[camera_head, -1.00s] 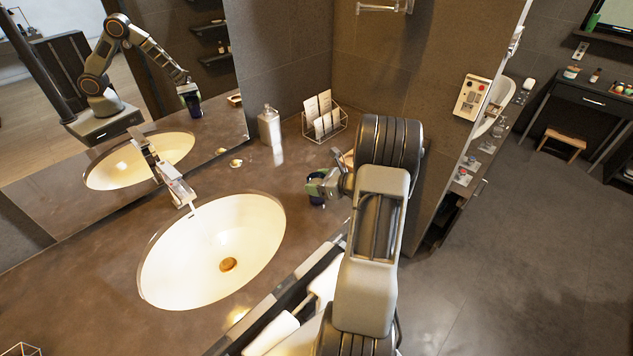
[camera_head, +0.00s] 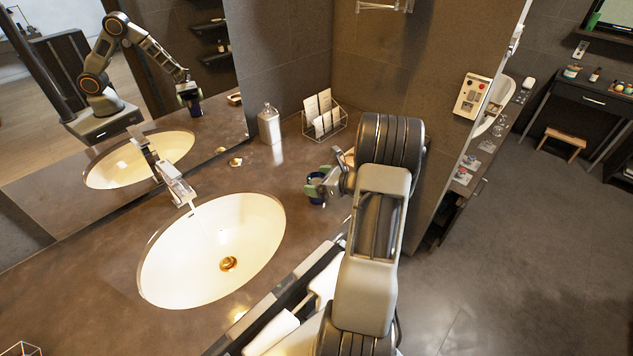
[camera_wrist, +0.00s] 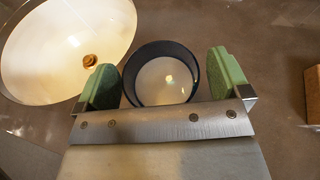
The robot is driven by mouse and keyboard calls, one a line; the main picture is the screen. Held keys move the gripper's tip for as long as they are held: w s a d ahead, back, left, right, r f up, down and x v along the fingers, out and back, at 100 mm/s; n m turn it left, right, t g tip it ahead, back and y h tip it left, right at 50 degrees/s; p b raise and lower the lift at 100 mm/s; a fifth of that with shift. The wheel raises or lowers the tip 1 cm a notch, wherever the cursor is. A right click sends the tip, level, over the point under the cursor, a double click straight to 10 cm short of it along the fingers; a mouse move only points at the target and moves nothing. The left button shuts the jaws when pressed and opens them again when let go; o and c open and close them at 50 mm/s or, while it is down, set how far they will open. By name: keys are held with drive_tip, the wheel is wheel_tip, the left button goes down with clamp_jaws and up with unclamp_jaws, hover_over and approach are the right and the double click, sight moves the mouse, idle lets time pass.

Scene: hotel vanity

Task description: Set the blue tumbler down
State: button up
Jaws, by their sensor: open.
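The blue tumbler (camera_head: 316,198) stands upright on the brown counter, to the right of the sink. In the wrist view I look down into its open mouth and see its dark blue rim (camera_wrist: 127,80). My gripper (camera_head: 318,184) is at the tumbler. Its two green fingers (camera_wrist: 162,80) are spread, one on each side of the tumbler, with a narrow gap showing beside it. The gripper and arm partly hide the tumbler in the head view.
The oval sink (camera_head: 212,250) with its faucet (camera_head: 172,185) lies to the left. A soap dispenser (camera_head: 269,124) and a wire card holder (camera_head: 325,124) stand behind. A tan box (camera_wrist: 313,93) is at the right in the wrist view. Rolled white towels (camera_head: 273,332) are at the counter's front.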

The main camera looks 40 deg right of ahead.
drive_tip(key=b+v, duration=0.1)
drive_tip(key=v, duration=1)
drive_tip(key=a+r+n+g+y, duration=0.1)
drive_tip(key=a+r+n+g, duration=0.1)
drive_tip(key=a+n+g, duration=0.35)
drive_tip(key=a+r+n+g, duration=0.2)
drive_tip(key=a+n, duration=0.5)
drive_tip(key=a, duration=0.4)
drive_tip(key=s+a+r+n+h, duration=0.2)
drive_tip(key=a+n, duration=0.4)
drive_tip(key=n, duration=0.3)
drive_tip(key=s+a+r+n+h, duration=0.3)
drive_tip(key=s+a+n+h, duration=0.2)
drive_tip(key=n, duration=0.4)
drive_tip(key=shift+s+a+r+n+g, duration=0.3)
drive_tip(key=shift+s+a+n+g, duration=0.05)
drive_tip(key=shift+s+a, duration=0.3)
drive_tip(key=shift+d, duration=0.1)
